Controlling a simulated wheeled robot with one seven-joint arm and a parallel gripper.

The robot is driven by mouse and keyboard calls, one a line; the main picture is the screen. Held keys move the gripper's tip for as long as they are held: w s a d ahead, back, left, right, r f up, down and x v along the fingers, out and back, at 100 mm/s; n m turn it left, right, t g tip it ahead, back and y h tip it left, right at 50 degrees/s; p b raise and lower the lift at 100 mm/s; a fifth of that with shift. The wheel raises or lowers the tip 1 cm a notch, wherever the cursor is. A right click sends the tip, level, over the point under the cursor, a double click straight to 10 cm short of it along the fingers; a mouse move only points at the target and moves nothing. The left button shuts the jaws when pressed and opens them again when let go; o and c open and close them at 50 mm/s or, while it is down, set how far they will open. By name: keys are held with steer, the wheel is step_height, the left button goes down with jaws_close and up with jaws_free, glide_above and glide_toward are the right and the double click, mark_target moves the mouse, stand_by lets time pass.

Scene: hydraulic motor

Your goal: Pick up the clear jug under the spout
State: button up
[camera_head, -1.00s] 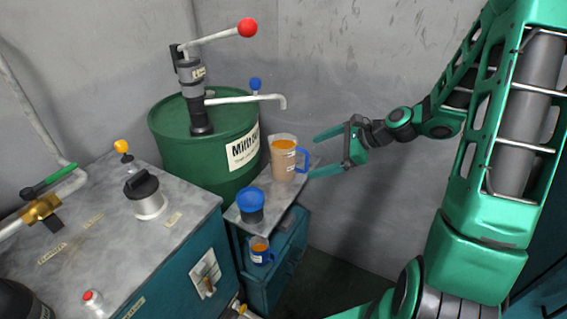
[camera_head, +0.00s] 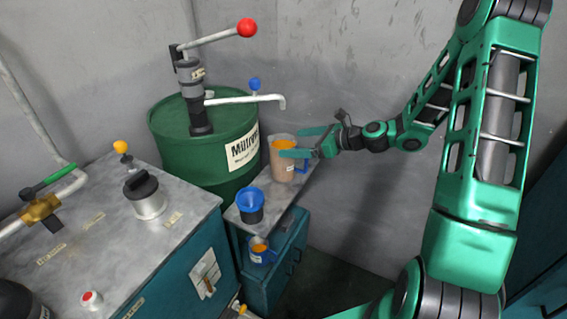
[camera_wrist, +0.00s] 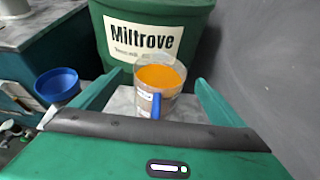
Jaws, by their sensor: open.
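The clear jug (camera_head: 281,170) stands upright on a small grey-topped cabinet beside the green drum, below the end of the pump spout (camera_head: 283,102). It holds orange liquid, and in the wrist view the jug (camera_wrist: 167,74) shows its blue handle facing my gripper. My gripper (camera_head: 298,142) is open at the jug's right side in the head view, with its fingers reaching alongside the jug. In the wrist view the open fingers of my gripper (camera_wrist: 158,92) lie to the left and right of the jug, with gaps visible. I cannot tell whether anything touches.
A green drum (camera_head: 187,160) with a red-knobbed pump stands behind. A blue funnel-topped container (camera_head: 251,205) shares the cabinet top (camera_head: 278,207). A smaller blue-handled jug (camera_head: 260,250) is lower down. A grey wall rises behind and right of the jug.

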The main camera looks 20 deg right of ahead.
mark_target(272, 144)
steer(key=x, duration=0.4)
steer(key=shift+w+a+f, duration=0.15)
steer(key=shift+a+f, duration=0.1)
steer(key=shift+r, duration=0.1)
steer(key=c, duration=2.2)
steer(key=shift+r, duration=0.1)
